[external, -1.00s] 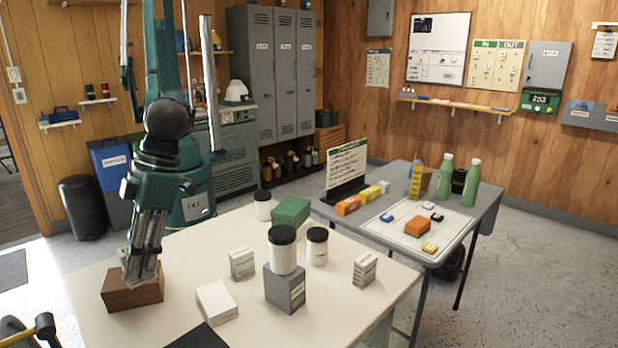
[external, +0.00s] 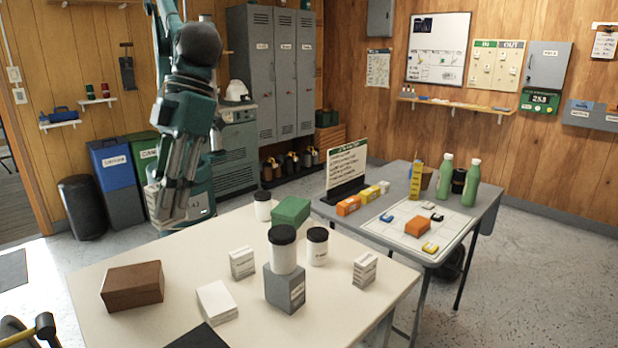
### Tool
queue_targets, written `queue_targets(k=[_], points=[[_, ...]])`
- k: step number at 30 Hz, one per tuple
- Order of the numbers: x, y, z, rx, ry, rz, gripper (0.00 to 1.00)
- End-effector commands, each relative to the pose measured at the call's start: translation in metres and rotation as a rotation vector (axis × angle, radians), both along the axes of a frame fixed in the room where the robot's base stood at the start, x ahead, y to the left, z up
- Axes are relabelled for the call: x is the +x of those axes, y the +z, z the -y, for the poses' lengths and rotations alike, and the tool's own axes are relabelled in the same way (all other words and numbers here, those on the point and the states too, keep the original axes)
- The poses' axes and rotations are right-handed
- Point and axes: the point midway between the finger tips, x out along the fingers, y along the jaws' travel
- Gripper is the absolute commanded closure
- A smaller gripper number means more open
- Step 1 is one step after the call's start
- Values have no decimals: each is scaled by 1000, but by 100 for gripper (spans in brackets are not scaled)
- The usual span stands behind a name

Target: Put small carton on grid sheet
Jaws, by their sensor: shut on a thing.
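My gripper (external: 176,208) is raised above the far left part of the cream table, fingers pointing down. It is shut on a pale small carton (external: 153,196), mostly hidden behind the fingers, so its shape is hard to tell. The grid sheet (external: 452,226) lies flat on the grey table at the right, well away from my gripper. An orange block (external: 417,226) sits near its middle, with several small blue, black and yellow pieces around it.
The cream table holds a brown box (external: 132,287), white boxes (external: 242,263), a green box (external: 291,211) and a grey box (external: 285,288) with a black-lidded jar (external: 283,252) on top. A sign (external: 346,168), green bottles (external: 445,178) and a yellow upright piece (external: 416,182) edge the sheet's far side.

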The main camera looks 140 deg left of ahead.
Motion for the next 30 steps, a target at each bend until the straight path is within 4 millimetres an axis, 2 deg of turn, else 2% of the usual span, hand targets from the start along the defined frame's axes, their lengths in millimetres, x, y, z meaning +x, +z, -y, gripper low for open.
queue_targets(k=[1, 6, 15, 30], points=[[10, 0, -15, 1, 28, 0, 89], [39, 0, -61, 2, 121, 0, 89], [80, 0, -147, 7, 283, -2, 89], [130, 0, -303, 9, 553, -4, 89]])
